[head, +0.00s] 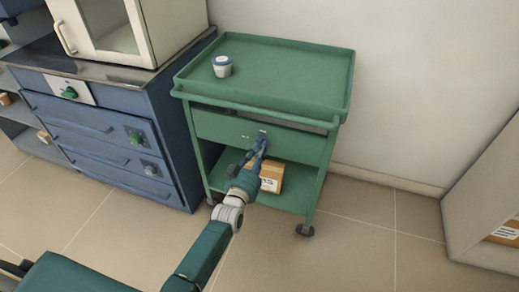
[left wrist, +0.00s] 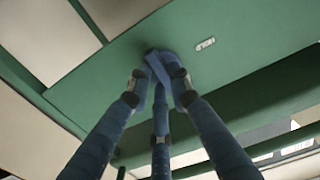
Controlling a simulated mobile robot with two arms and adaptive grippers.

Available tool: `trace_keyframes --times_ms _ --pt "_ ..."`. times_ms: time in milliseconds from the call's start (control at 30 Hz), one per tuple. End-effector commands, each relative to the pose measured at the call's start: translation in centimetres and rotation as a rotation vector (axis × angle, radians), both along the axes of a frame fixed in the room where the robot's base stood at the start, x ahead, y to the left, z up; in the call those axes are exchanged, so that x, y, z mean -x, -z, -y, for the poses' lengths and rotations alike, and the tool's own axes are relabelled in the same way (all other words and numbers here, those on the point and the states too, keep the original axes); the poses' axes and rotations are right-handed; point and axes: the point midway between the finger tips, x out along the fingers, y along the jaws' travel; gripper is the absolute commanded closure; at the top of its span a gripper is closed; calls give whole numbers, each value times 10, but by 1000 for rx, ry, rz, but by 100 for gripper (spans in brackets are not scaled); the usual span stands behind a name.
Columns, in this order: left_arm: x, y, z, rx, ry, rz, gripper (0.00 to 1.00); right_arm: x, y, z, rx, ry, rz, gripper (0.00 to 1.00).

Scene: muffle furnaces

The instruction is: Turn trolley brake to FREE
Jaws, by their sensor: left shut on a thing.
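The green trolley (head: 222,126) stands against the wall. Its front panel carries small pale labels, and one label (left wrist: 205,44) in the left wrist view seems to read HELD. My left gripper (head: 260,146) reaches up to the middle of this panel. In the left wrist view its three blue fingers (left wrist: 163,70) are closed together around a small blue piece at the panel, which looks like the brake lever (left wrist: 156,65). The fingers mostly hide the lever, so its exact angle is hard to tell. My right gripper is not in view.
A white-lidded jar (head: 222,67) stands on the trolley's top tray. A cardboard box (head: 271,178) lies on its lower shelf, behind my left arm. A blue drawer cabinet (head: 105,130) stands close on the left. Floor to the right is clear up to a pale shelf unit (head: 487,215).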

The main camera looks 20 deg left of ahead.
Motion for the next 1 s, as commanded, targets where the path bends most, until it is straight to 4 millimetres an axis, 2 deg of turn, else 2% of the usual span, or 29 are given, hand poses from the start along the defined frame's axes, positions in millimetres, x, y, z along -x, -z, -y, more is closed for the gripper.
trace_keyframes --times_ms 567,600,667,1000 --pt "0 0 0 -29 0 1 100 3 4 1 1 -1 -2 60" --pt "0 0 0 -29 0 0 73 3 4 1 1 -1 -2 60" --pt "0 1 0 -29 0 1 61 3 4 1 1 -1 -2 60" --pt "3 1 0 -27 0 0 61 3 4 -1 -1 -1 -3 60"
